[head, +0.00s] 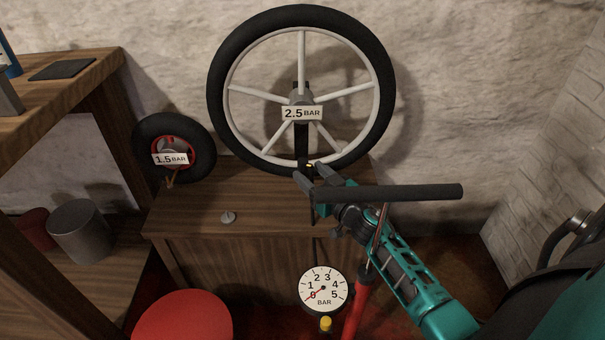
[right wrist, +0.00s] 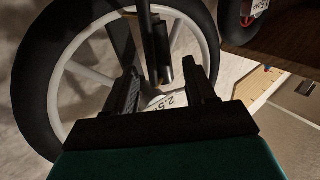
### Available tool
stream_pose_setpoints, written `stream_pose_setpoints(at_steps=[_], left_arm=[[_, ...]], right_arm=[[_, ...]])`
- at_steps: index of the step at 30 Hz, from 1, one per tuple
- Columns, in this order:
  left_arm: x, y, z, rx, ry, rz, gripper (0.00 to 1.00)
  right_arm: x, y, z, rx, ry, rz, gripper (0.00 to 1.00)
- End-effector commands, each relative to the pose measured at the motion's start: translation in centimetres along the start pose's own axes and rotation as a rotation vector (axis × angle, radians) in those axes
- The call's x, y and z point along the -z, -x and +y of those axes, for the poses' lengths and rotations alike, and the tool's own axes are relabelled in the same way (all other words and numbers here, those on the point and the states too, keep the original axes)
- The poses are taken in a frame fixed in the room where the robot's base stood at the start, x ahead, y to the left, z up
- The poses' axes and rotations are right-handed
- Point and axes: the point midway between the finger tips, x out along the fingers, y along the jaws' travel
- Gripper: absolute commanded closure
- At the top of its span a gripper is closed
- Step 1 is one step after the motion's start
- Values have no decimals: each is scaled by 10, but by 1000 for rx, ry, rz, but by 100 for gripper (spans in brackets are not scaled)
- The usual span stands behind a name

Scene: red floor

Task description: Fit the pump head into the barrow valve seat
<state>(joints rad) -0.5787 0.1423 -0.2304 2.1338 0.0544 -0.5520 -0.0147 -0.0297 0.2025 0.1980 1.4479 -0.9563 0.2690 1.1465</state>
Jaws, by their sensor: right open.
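A large spoked wheel with a black tyre (head: 381,95) stands upright on the wooden cabinet, labelled 2.5 BAR; it fills much of the right wrist view (right wrist: 32,95). A smaller red-rimmed wheel (head: 147,135) labelled 1.5 BAR stands to its left. I cannot tell which is the barrow's. My right gripper (head: 311,174) is open at the large wheel's lower rim. A small dark piece with a yellow mark (head: 309,165) shows by its fingertips; I cannot tell if it is the pump head. The red pump (head: 358,300) has a black bar handle (head: 410,192). My left gripper is out of view.
A round gauge (head: 323,289), its needle near 0, stands below the cabinet front. A small grey disc (head: 228,217) lies on the cabinet top (head: 270,205). A red round top (head: 182,318) and a shelf with a grey cylinder (head: 80,231) are at the left.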

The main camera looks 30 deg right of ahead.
Motion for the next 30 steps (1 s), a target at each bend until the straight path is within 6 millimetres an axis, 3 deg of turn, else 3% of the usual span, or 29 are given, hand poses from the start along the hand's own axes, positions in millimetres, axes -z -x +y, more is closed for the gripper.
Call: stream_pose_setpoints(at_steps=[6, 16, 30], left_arm=[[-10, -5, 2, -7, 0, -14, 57], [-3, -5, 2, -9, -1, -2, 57], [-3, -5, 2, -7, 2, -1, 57]], right_arm=[[2, -32, -2, 1, 2, 2, 45], [3, -37, -2, 0, 1, 0, 46], [3, -37, -2, 0, 1, 1, 91]])
